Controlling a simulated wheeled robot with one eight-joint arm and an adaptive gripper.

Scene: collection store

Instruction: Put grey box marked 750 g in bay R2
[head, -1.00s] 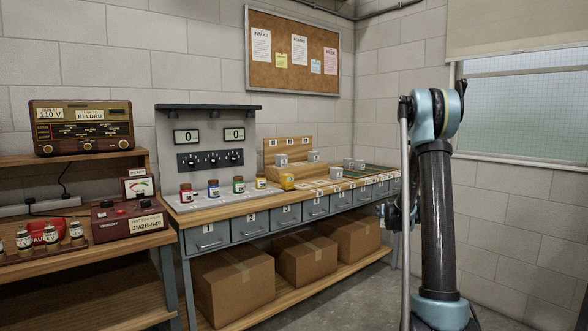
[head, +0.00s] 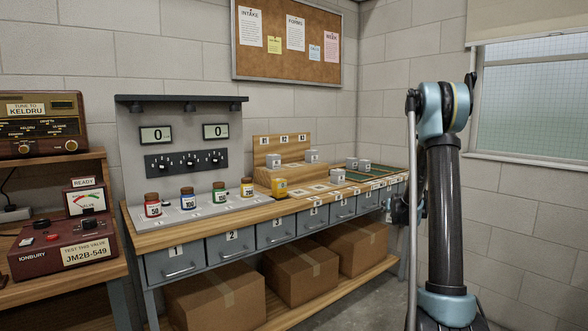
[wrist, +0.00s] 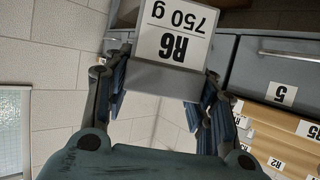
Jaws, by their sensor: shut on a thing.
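The grey box (wrist: 165,77) is in my gripper (wrist: 158,84) in the wrist view. Its white label reads "R6" and "750 g", upside down in that picture. The fingers press on its two sides. In the head view my arm hides the gripper and box. The wooden stepped rack (head: 262,152) stands on the far part of the bench, with small bay labels along its back; the middle one (head: 285,139) looks like R2. Two grey boxes stand on the rack, one towards the left (head: 275,160) and one at the right (head: 312,156). My gripper is apart from the rack.
The bench (head: 150,232) has numbered drawers along its front. Several coloured jars, such as a red-labelled one (head: 152,206), stand on its near part. Two more grey boxes stand on a green area (head: 352,175). Cardboard boxes (head: 215,300) sit below.

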